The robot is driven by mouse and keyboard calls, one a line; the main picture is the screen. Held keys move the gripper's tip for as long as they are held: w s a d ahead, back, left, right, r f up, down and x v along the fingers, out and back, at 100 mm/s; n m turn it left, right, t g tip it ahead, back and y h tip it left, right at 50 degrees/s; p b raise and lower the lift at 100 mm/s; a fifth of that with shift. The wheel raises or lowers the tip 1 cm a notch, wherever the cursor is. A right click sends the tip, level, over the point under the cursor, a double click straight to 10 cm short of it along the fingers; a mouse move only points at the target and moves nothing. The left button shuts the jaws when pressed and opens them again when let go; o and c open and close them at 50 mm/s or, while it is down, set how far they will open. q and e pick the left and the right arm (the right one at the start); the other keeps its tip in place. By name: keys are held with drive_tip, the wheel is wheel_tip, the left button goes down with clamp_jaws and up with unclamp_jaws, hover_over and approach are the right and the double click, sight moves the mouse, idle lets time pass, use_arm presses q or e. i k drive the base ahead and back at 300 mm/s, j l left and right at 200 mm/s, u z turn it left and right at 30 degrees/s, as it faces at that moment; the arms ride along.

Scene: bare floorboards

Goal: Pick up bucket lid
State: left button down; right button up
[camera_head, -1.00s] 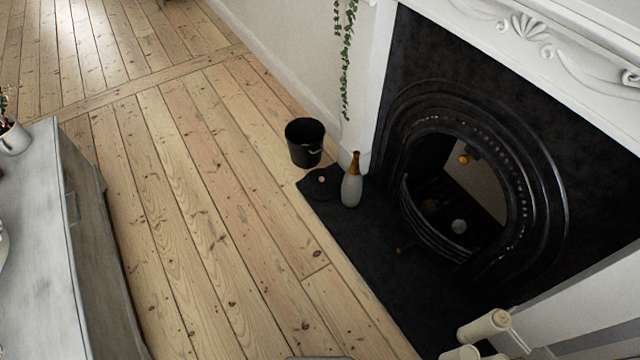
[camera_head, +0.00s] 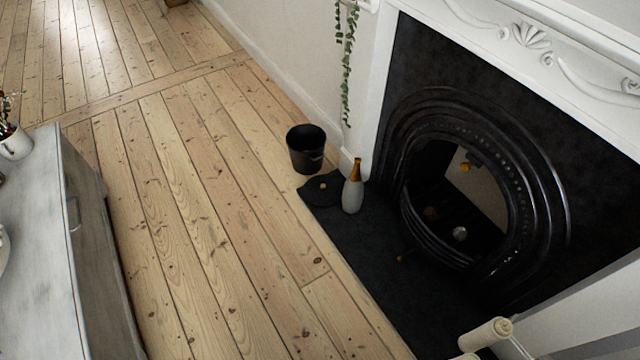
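The bucket lid (camera_head: 318,190) is a flat, dark disc with a small tan knob on top. It lies at the corner of the black hearth, in front of the bucket. The black bucket (camera_head: 305,150) stands upright and open on the floorboards against the wall. A bottle (camera_head: 353,190) with a pale body and golden neck stands on the hearth right beside the lid. Neither of my grippers is in the head view.
A black fireplace (camera_head: 540,200) with a dark hearth (camera_head: 385,260) fills the right side. A grey-white cabinet (camera_head: 35,250) stands at left. Rolled cream items (camera_head: 487,334) are at the lower right. The floorboards (camera_head: 200,200) between are clear.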

sight(321, 190)
drive_tip(key=i+j+z, duration=0.35)
drive_tip(key=i+j, duration=0.65)
drive_tip(key=i, duration=0.05)
